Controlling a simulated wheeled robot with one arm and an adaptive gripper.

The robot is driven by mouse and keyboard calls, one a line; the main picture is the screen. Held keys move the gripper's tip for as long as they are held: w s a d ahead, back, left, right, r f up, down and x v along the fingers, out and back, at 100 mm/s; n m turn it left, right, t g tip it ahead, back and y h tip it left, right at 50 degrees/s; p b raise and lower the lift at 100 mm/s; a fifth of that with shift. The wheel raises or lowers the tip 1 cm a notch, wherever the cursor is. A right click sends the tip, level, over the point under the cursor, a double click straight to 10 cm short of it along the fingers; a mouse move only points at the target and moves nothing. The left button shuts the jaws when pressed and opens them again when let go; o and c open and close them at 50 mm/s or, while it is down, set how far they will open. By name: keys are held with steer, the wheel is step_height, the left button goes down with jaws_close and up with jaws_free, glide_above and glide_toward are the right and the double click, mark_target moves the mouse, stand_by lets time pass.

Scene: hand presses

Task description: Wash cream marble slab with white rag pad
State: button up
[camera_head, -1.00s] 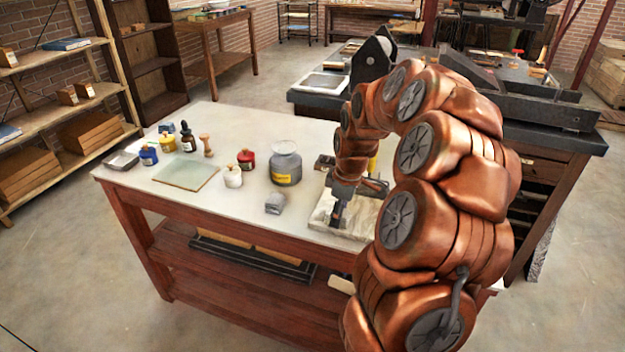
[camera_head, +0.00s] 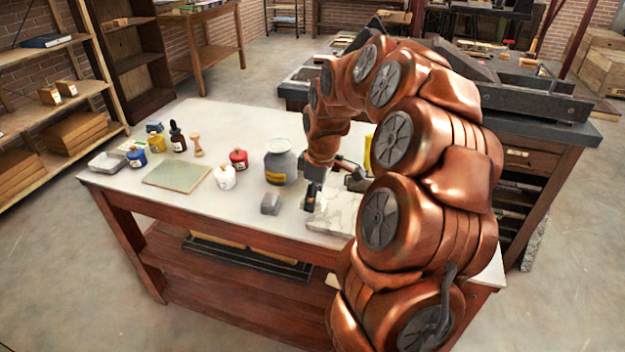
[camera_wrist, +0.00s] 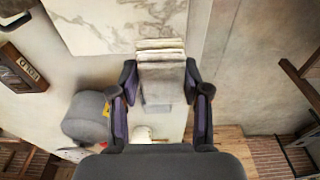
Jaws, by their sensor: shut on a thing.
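The cream marble slab (camera_head: 338,214) lies flat on the white-topped table, partly hidden behind my arm. Its grey-veined surface also shows at the top of the wrist view (camera_wrist: 120,22). My gripper (camera_head: 311,198) points down at the slab's left edge. In the wrist view my gripper (camera_wrist: 160,80) is shut on the white rag pad (camera_wrist: 160,68), a folded, layered cloth between both fingers. The pad's far end overlaps the slab's edge in that view. I cannot tell whether it presses on the slab. In the head view the pad is too small to make out.
A small grey block (camera_head: 270,203) sits just left of the slab. A grey jar with a yellow label (camera_head: 280,163) stands behind it. The table's front left is clear.

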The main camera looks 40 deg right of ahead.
steer(key=shift+r+p, duration=0.5)
steer(key=shift+r, duration=1.8)
